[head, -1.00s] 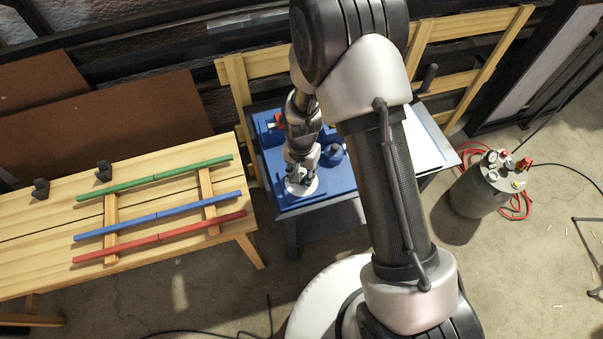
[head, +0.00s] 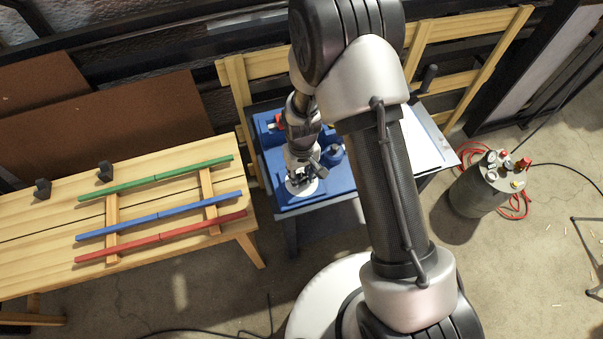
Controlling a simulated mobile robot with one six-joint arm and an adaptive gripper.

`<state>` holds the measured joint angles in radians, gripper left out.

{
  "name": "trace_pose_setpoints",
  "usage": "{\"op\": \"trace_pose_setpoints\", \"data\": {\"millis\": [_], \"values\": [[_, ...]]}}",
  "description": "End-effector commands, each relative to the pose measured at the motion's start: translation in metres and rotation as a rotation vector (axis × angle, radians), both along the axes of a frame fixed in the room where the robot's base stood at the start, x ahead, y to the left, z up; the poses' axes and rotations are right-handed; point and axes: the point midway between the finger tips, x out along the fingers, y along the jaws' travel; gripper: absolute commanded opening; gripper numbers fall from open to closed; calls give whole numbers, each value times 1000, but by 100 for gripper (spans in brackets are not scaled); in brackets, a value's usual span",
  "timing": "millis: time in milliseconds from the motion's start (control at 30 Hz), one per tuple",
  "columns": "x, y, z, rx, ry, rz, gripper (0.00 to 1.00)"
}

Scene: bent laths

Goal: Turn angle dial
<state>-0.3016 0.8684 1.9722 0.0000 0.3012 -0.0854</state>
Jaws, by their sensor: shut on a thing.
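The angle dial (head: 312,191) is a pale round disc near the front edge of the blue machine (head: 343,182), in the head view. My gripper (head: 299,184) points down over the dial and is shut on its middle part. The gripper and wrist hide the centre of the dial and whatever grip it has. Any marks on the dial are too small to read. A dark blue round knob (head: 334,152) stands on the machine just right of my wrist.
A wooden bench (head: 140,186) at left carries green (head: 157,178), blue (head: 160,216) and red (head: 162,237) laths. A grey pressure tank (head: 478,193) with red hose stands on the floor at right. My arm covers the machine's right part.

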Motion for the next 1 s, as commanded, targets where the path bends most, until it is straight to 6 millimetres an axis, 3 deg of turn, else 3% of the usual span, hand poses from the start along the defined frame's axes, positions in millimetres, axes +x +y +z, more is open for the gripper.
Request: {"op": "trace_pose_setpoints", "data": {"millis": [500, 1000], "values": [[0, 0, 0, 0, 0, 456, 6], [0, 0, 0, 0, 0, 665, 6]]}}
